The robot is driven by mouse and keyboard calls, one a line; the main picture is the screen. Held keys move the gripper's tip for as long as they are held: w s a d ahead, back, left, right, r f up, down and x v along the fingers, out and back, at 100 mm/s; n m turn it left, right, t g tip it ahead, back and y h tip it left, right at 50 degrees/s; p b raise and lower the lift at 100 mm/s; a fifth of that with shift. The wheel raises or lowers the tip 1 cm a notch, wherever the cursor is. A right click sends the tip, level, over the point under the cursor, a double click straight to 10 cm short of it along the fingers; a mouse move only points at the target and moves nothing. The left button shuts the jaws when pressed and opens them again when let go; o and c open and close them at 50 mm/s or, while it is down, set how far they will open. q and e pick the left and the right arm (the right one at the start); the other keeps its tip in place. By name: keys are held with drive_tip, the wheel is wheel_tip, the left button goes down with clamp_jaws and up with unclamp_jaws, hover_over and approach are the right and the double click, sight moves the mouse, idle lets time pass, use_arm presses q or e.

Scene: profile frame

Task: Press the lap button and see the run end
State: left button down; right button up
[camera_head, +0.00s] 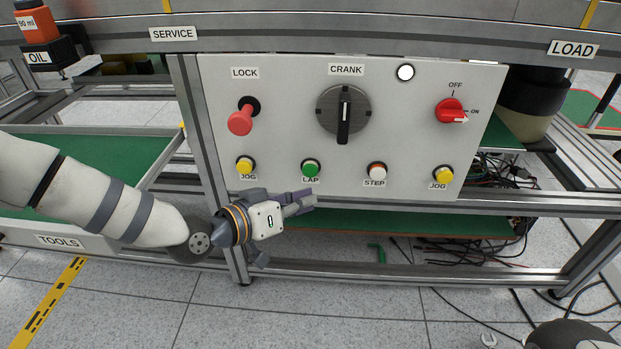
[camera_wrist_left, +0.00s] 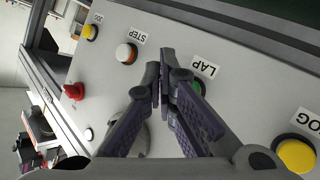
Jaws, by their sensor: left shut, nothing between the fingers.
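The green LAP button (camera_head: 310,168) sits in the lower row of the white panel (camera_head: 280,130), between a yellow JOG button and the STEP button. My left gripper (camera_head: 308,199) is shut and empty, just below the LAP button at the panel's lower edge in the head view. In the left wrist view the shut fingers (camera_wrist_left: 159,82) partly cover the green LAP button (camera_wrist_left: 198,88). I cannot tell whether they touch the panel. My right gripper is not in view.
The panel also carries a red LOCK knob (camera_head: 241,120), a black CRANK dial (camera_head: 343,113), a white round lamp (camera_head: 405,73), a red OFF/ON switch (camera_head: 450,111), a STEP button (camera_head: 376,170) and yellow JOG buttons (camera_head: 245,167) (camera_head: 442,175). A frame rail (camera_head: 400,206) runs below.

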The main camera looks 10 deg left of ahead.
sight(310, 171)
use_arm(q)
drive_tip(key=w+b, duration=0.2)
drive_tip(key=w, duration=0.1)
drive_tip(key=shift+w+a, duration=0.15)
drive_tip(key=shift+w, duration=0.15)
drive_tip(key=shift+w, duration=0.1)
idle(1.1)
drive_tip(key=shift+w, duration=0.3)
